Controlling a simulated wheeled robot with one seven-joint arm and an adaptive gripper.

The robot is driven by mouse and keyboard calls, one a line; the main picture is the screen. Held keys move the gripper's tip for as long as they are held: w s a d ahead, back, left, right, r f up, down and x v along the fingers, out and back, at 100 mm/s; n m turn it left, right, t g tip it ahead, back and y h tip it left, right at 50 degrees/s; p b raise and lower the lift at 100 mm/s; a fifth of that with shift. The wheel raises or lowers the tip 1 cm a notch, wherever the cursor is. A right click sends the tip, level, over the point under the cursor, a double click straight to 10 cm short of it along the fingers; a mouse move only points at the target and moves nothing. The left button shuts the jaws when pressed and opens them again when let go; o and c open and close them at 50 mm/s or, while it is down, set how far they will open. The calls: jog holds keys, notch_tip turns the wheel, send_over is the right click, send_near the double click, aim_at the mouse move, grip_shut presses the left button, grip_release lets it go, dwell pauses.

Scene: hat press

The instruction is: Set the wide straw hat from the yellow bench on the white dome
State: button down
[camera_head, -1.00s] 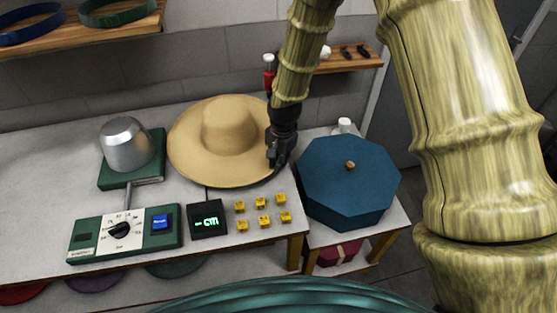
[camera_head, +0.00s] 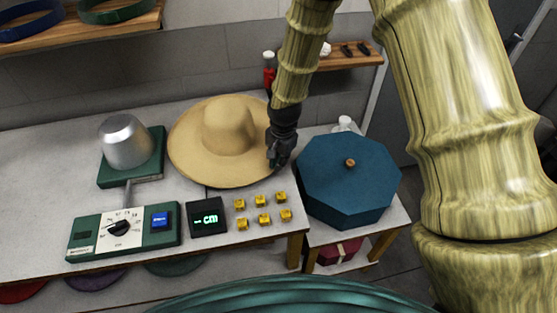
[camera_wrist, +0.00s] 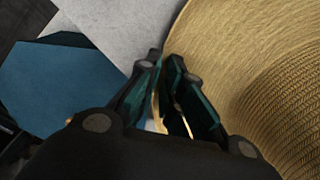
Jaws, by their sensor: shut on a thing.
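The wide straw hat (camera_head: 226,145) lies crown up, brim spread, on the pale-topped bench (camera_head: 55,165). My gripper (camera_head: 277,163) is at the right edge of its brim. In the wrist view, my gripper's fingers (camera_wrist: 163,64) are shut on the brim edge, with the woven hat (camera_wrist: 250,60) filling the right side. The dome (camera_head: 125,142) looks silver-grey rather than white; it stands bare on a green base, left of the hat and apart from it. I see no yellow bench top.
A blue octagonal box (camera_head: 348,178) with a knob stands close right of my gripper. A green control panel (camera_head: 125,232), a small display (camera_head: 208,217) and several yellow blocks (camera_head: 263,201) line the bench front. A shelf (camera_head: 345,58) is behind my arm.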

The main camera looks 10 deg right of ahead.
jog(key=shift+f, duration=0.15)
jog(key=c, duration=1.5)
grip_release()
